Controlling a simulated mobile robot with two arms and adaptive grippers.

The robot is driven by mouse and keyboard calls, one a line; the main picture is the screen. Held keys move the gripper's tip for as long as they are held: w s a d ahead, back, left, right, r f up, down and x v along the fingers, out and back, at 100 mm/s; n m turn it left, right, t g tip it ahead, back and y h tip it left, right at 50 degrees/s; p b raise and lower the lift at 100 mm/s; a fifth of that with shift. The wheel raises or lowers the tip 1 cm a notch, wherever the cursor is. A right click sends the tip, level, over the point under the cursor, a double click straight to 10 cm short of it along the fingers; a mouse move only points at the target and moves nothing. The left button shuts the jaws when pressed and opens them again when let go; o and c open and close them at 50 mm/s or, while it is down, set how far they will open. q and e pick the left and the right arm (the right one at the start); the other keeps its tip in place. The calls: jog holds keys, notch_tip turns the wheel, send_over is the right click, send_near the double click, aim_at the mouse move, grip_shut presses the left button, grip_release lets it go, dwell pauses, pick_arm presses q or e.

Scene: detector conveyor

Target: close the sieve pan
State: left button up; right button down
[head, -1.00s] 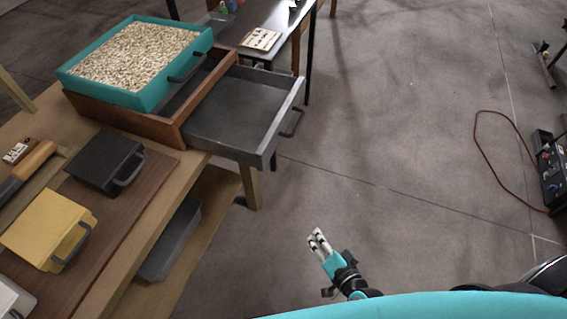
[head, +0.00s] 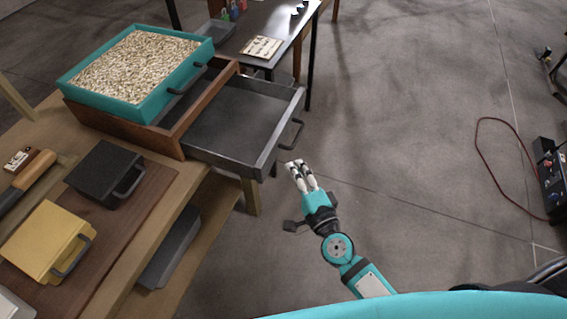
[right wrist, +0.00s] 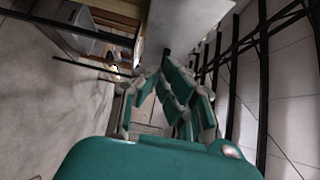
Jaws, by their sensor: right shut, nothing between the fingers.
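The sieve pan is a grey drawer (head: 238,122) with a dark handle (head: 291,134) on its front. It stands pulled out to the right from a brown wooden frame (head: 118,124) on the bench. A teal tray of pale grain (head: 128,100) sits on top of this frame. My right gripper (head: 296,164) is shut and empty, just in front of the pan and below its handle in the head view, apparently apart from it. Its fingers also show in the right wrist view (right wrist: 167,68), below a grey surface that seems to be the pan. My left gripper is not in view.
The wooden bench (head: 150,210) holds a black scoop box (head: 100,170) and a yellow one (head: 42,240). A dark table (head: 268,30) stands behind the pan. A control box with a red cable (head: 550,165) is at the right. The floor between is clear.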

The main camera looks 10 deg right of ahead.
aim_at(276, 153)
jog(key=a, duration=0.1)
jog(key=w+a, duration=0.1)
jog(key=a, duration=0.1)
jog(key=shift+w, duration=0.3)
